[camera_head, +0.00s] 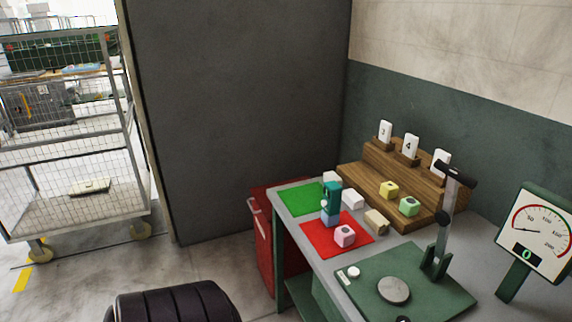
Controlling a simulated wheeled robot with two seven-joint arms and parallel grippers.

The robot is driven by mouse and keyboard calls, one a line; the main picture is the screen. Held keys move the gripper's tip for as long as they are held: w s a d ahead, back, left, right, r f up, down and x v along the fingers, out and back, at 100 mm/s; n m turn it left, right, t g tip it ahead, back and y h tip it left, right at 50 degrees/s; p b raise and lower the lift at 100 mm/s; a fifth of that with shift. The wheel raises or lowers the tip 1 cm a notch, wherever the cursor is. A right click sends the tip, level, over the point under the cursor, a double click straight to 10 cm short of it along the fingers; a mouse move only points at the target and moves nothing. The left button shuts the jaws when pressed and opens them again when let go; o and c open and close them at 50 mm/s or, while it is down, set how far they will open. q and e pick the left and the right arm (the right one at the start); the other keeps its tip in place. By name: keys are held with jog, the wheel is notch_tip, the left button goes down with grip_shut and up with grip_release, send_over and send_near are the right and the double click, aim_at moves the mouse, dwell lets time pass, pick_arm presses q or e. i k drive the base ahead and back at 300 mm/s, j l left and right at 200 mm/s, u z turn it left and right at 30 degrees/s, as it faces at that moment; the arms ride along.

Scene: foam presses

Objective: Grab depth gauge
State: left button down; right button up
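A small upright teal tool with a pale blue lower part (331,203) stands at the back edge of the red mat, near the green mat. It may be the depth gauge, but its details are too small to tell. A large dial display (538,230) stands at the right edge of the table, with a needle and a green 0. Neither of my grippers is in view.
The grey table (288,221) holds a green mat (300,198), a red mat (318,238) with a pink block (345,236), and a green press (355,290). Several foam blocks lie around a wooden stepped stand (365,179). A red bin (262,225) stands left; a wire cart (65,130) is farther left.

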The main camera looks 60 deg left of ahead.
aim_at(332, 191)
jog(key=u, duration=1.6)
jog(key=i+j+z, duration=0.15)
jog(key=z, duration=0.3)
jog(key=i+j+z, duration=0.15)
jog(key=j+z, duration=0.3)
jog(key=l, duration=0.1)
